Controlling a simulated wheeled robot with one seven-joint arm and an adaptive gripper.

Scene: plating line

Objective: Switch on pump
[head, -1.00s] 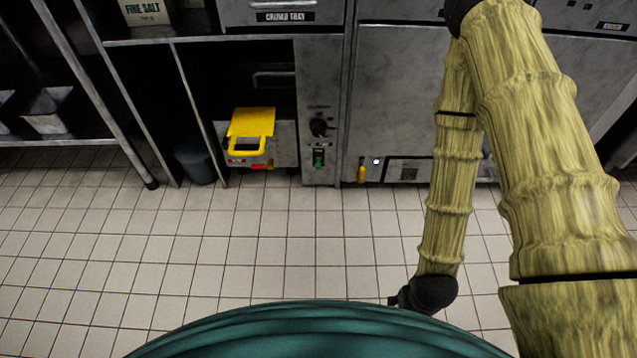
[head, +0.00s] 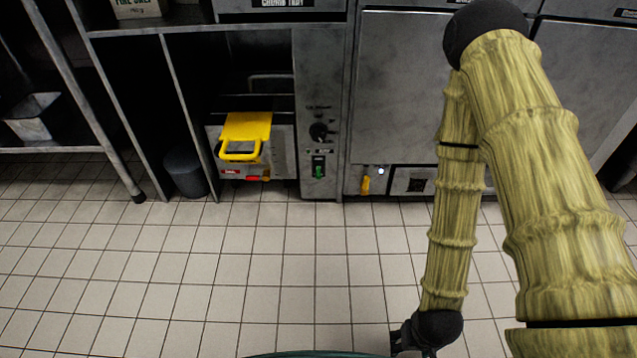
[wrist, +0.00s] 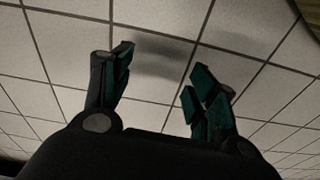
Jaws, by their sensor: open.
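A narrow grey control panel (head: 319,110) stands in the equipment row, with a black round knob (head: 319,131) and below it a green switch (head: 319,167). Its labels are too small to read, and I cannot tell whether the switch is on or off. No part is clearly marked as the pump. My gripper (head: 412,345) is low at the bottom of the head view, over the floor, well apart from the panel. In the wrist view its two teal-padded fingers (wrist: 163,72) are spread, empty, with only tiles beyond.
Left of the panel, a unit with a yellow handled part (head: 246,132) and a red lever (head: 253,178) sits in a bay beside a dark bin (head: 186,172). Right of it are a yellow lever (head: 365,184) and a small white light (head: 380,171). The tiled floor (head: 220,260) in front is clear.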

